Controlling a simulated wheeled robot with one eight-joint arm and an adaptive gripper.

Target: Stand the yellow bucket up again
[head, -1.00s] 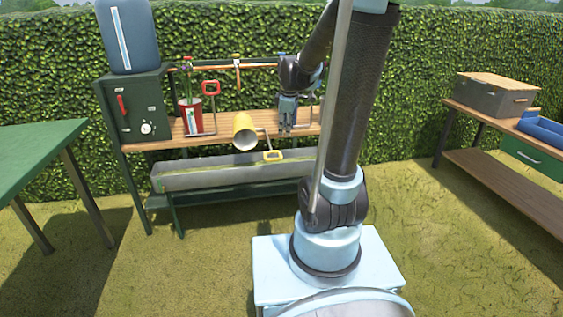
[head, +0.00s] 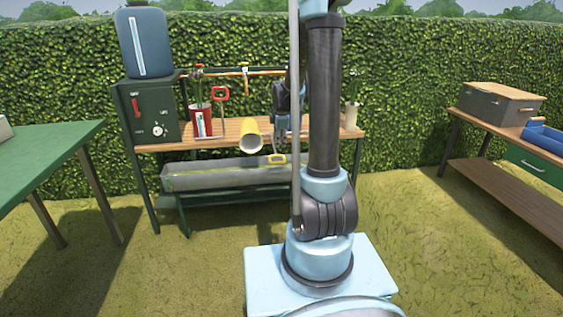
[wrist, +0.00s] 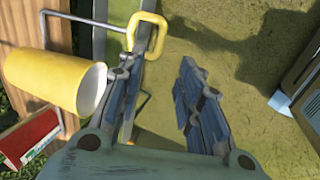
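The yellow bucket (head: 251,133) lies on its side at the front edge of the wooden bench, its open mouth facing out over the edge. Its wire handle with a yellow grip (head: 277,158) hangs in front of the bench, above the trough. In the wrist view the bucket (wrist: 55,80) is at the left, and the handle grip (wrist: 147,32) is near the left fingertip. My gripper (head: 281,125) is just right of the bucket in the head view, partly hidden by my arm. In the wrist view my gripper's fingers (wrist: 160,75) are apart with nothing held between them.
A red pot (head: 201,121) and a red-handled tool (head: 220,95) stand left of the bucket on the bench (head: 180,142). A pale pot (head: 351,115) stands at its right end. A grey trough (head: 220,176) is below the front edge. A green table (head: 45,150) is at left.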

